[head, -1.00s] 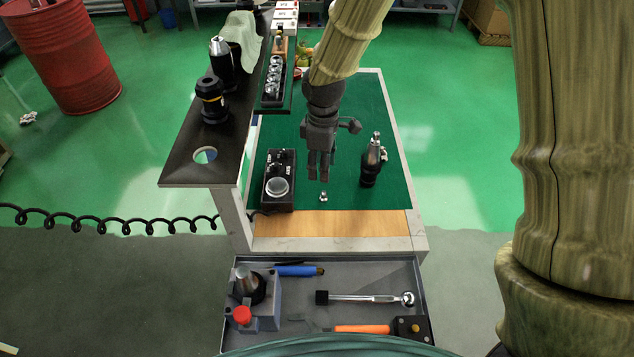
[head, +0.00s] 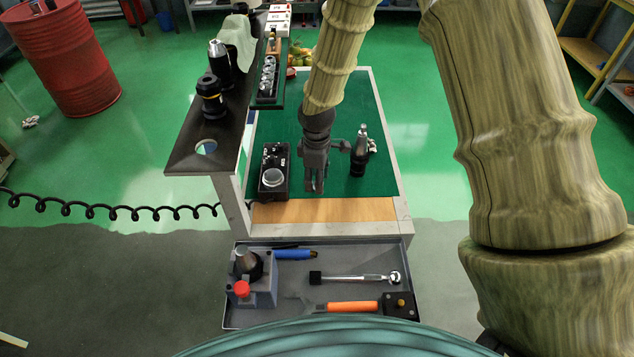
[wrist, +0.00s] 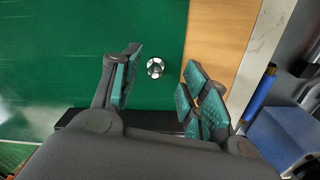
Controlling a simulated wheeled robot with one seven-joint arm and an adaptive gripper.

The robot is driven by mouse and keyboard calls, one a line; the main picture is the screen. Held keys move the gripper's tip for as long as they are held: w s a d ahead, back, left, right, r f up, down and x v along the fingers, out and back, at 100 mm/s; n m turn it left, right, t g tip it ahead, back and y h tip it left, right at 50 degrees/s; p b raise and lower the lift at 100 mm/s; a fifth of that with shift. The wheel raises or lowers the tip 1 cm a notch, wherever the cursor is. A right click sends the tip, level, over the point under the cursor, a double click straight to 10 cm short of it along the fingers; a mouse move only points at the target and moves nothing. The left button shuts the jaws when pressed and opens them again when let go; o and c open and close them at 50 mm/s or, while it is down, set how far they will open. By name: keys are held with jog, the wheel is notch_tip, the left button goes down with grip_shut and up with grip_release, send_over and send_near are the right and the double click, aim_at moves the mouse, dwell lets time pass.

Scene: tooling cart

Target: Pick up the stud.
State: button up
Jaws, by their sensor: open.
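The stud (wrist: 155,68) is a small shiny metal piece on the green mat, seen in the wrist view just beyond and between my fingertips. My gripper points down over the front part of the mat, near the wooden strip. In the wrist view my gripper (wrist: 160,82) is open, with green-padded fingers apart and nothing between them. The stud is not touched by either finger as far as I can see.
A black box with a round top (head: 273,178) stands left of my gripper. A dark tool holder (head: 359,155) stands close on the right. A raised dark shelf (head: 190,150) runs along the left. An open drawer with tools (head: 300,268) lies in front.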

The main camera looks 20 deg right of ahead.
jog(key=shift+w+f, duration=0.25)
jog(key=shift+f, duration=0.4)
jog(key=shift+w+f, duration=0.25)
jog(key=shift+f, duration=0.35)
jog(key=shift+s+r, duration=0.15)
jog(key=shift+s, duration=0.15)
jog(key=shift+w, duration=0.2)
jog(key=c, duration=0.6)
jog(key=shift+s, duration=0.15)
grip_shut()
